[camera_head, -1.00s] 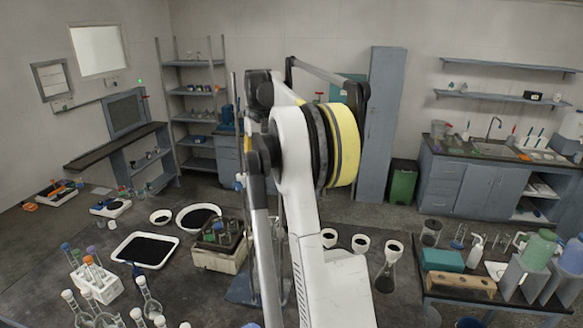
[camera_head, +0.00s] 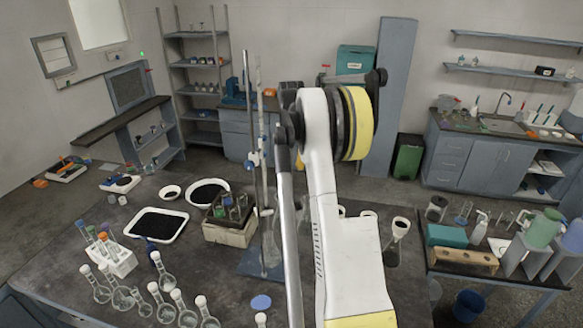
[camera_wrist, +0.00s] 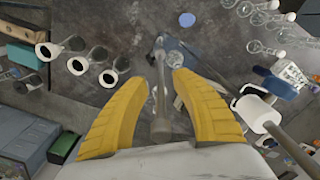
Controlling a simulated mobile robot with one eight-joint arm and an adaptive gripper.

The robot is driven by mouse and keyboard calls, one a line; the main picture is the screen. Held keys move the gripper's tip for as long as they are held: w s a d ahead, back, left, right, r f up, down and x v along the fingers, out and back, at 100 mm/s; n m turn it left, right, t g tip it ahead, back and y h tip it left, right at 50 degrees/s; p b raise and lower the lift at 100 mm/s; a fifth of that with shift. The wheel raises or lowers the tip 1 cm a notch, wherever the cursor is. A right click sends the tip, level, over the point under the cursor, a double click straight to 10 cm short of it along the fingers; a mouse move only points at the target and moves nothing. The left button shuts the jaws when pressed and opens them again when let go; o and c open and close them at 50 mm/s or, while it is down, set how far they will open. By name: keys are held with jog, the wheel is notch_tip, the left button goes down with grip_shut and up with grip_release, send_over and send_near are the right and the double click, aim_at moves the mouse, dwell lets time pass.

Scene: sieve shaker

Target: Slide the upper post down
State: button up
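In the wrist view my gripper (camera_wrist: 160,82) shows two yellow fingers spread apart. A slim grey post (camera_wrist: 160,92) with a wider near end stands between them, seen almost end-on. A gap shows on both sides, so the fingers do not appear closed on it. I cannot tell whether this is the same post. My gripper is hidden there behind my arm.
Several flasks (camera_head: 165,283) stand at the front left. A white tray of black material (camera_head: 158,226) and a box of coloured-top vials (camera_head: 229,235) lie on the left. A second rod with a white cylinder (camera_wrist: 258,113) is close right of my gripper in the wrist view.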

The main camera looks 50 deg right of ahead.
jog(key=shift+f, duration=0.5)
grip_shut()
notch_tip(320, 180, down, 12)
jog(key=b, duration=0.9)
jog(key=shift+f, duration=0.25)
grip_release()
